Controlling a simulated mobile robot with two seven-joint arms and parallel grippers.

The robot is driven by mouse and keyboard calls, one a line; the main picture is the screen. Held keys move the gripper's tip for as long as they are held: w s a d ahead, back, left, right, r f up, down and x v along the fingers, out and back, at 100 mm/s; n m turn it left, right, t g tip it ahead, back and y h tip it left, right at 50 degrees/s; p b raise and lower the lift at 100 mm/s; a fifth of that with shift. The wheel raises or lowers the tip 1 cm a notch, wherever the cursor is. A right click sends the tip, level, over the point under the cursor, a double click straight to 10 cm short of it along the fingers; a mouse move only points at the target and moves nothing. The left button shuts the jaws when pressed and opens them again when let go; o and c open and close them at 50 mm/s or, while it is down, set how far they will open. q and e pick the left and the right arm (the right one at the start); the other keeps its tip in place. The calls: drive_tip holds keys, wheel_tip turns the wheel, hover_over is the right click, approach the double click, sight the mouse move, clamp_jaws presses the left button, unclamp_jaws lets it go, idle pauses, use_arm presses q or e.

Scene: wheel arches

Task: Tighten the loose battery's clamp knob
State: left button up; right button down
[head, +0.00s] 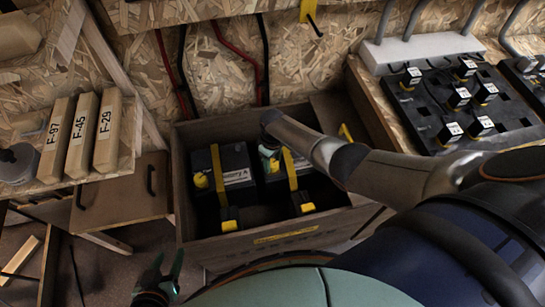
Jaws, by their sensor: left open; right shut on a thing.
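Two black batteries sit side by side in a wooden box: the left battery (236,178) and the right battery (312,186). Each has a yellow strap over its top and a yellow-and-black piece at the front, one on the left (228,225) and one on the right (304,208). A yellow knob-like part (201,180) shows on the left battery's left side. My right gripper (269,160) reaches down at the right battery's left side, shut on a small part mostly hidden by the fingers. My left gripper (163,280) is open and empty, in front of the box.
The wooden box (283,238) has raised walls around the batteries. Three labelled blocks (80,140) stand on a shelf at left. A black board with several tagged switches (460,95) lies at right. Red and black cables (240,55) hang behind. My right arm covers the box's right side.

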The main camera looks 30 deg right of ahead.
sight(273, 163)
drive_tip(key=shift+c, duration=1.4)
unclamp_jaws()
use_arm(q)
drive_tip(key=shift+r, duration=0.15)
use_arm(e)
wheel_tip(273, 163, up, 6)
drive_tip(key=p, duration=0.4)
drive_tip(key=shift+r, duration=0.2)
use_arm(q)
drive_tip(key=shift+n+y, duration=0.3)
drive_tip(key=a+r+p, duration=0.1)
drive_tip(key=s+a+r+p, duration=0.1)
drive_tip(key=r, duration=0.1)
drive_tip(key=shift+s+a+r+p, duration=0.2)
drive_tip(key=shift+a+r+p, duration=0.1)
drive_tip(key=shift+p, duration=0.05)
use_arm(e)
wheel_tip(273, 163, up, 6)
use_arm(q)
drive_tip(key=shift+w+r, duration=0.1)
drive_tip(key=shift+w, duration=0.05)
use_arm(e)
drive_tip(key=shift+s, duration=0.1)
